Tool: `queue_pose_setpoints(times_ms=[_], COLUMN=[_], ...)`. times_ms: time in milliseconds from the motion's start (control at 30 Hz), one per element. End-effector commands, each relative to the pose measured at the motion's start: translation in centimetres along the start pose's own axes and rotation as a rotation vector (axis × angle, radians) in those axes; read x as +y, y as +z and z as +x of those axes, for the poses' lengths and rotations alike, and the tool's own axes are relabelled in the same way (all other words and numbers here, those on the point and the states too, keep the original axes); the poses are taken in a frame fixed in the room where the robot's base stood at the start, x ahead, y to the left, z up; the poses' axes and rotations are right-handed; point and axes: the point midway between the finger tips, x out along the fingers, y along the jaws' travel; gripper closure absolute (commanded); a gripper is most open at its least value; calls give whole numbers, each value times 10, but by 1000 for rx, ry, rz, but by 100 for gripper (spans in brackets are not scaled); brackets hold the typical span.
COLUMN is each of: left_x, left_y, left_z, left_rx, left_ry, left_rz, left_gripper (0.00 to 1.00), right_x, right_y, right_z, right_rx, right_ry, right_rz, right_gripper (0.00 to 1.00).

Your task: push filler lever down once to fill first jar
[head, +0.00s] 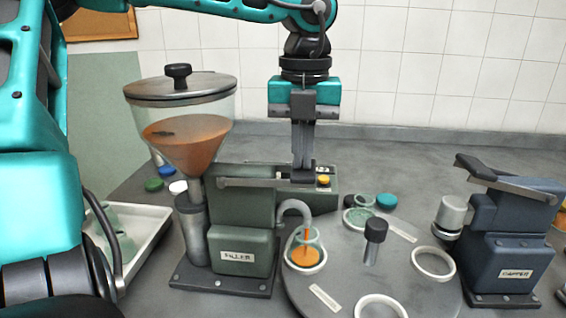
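The filler (240,222) stands left of centre, with a clear hopper (185,135) of orange filling. Its grey lever (250,183) lies about level along the top, with a dark end. My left gripper (303,163) points straight down, fingers together, its tips at the lever's dark end and seemingly touching it. Nothing shows held between the fingers. Orange filling runs from the curved spout (292,207) into a clear jar (305,252) on the turntable (340,275); orange lies in the jar's bottom. My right gripper is out of view.
The turntable has empty white rings (433,263) and a dark centre post (375,240). Another clear jar (362,205) stands at its back, near a teal lid (387,201). The blue capper (507,235) is at right, a white tray (140,235) at left.

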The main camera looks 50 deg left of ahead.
Motion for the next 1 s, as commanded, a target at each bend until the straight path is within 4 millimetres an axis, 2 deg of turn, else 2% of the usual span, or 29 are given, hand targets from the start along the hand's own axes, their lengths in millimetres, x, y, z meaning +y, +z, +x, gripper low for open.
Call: queue_pose_setpoints(times_ms=[733, 1000], left_x=[-2, -2], left_y=[0, 0], left_z=[30, 28], left_rx=[4, 3], left_ry=[5, 3], left_rz=[0, 0], left_gripper=[100, 100], right_x=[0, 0], right_y=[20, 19], right_z=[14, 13], right_rx=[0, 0], right_ry=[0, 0], right_rz=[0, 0], right_gripper=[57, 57])
